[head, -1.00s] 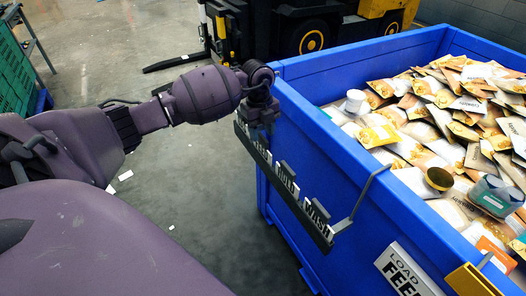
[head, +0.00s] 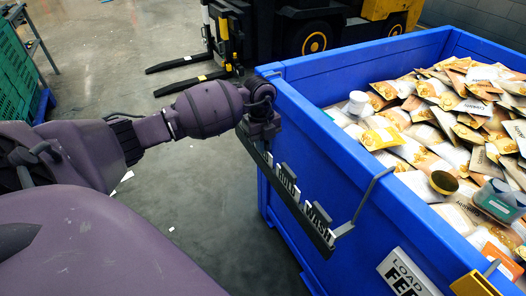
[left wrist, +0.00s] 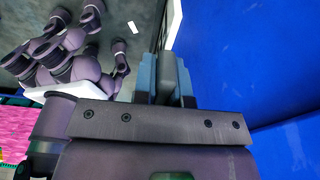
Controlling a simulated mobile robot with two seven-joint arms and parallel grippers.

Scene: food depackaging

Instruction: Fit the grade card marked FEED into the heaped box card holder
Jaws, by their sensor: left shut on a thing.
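A dark rack (head: 322,243) of grade cards hangs on the outside of the blue box's left wall. The cards reading HOLD (head: 286,184) and WASH (head: 316,218) show in it, with grey tabs on top. My left gripper (head: 262,132) is at the rack's far end. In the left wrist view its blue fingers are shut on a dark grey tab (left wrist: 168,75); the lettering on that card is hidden. A yellow piece (head: 474,285), perhaps the card holder, sits on the heaped box's near rim at bottom right. My right gripper is not in view.
The blue box (head: 345,160) is heaped with packets, plus a few tubs and jars. A forklift (head: 310,35) stands behind.

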